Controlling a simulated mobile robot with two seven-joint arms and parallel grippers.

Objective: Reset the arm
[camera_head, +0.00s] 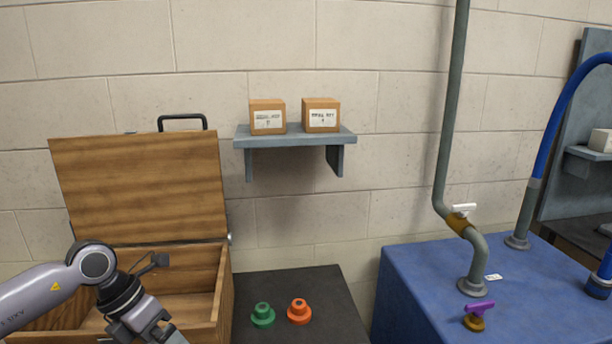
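My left arm comes in from the left, bent at the elbow, in front of an open wooden chest (222,290). My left gripper (158,335) is low over the chest's front part, pointing down to the right. Its fingertips are cut off by the bottom edge of the picture, so I cannot see whether they are open or hold anything. My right arm and gripper are not in view. The chest's lid (140,185) stands raised against the wall, and part of its inside is hidden behind my arm.
A green knob-like part (262,316) and an orange one (299,312) sit on a dark table (295,283). Two cardboard boxes stand on a wall shelf (290,140). A blue-covered table (412,285) at the right bears pipes, a white-handled valve (460,213) and a purple-handled valve (478,312).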

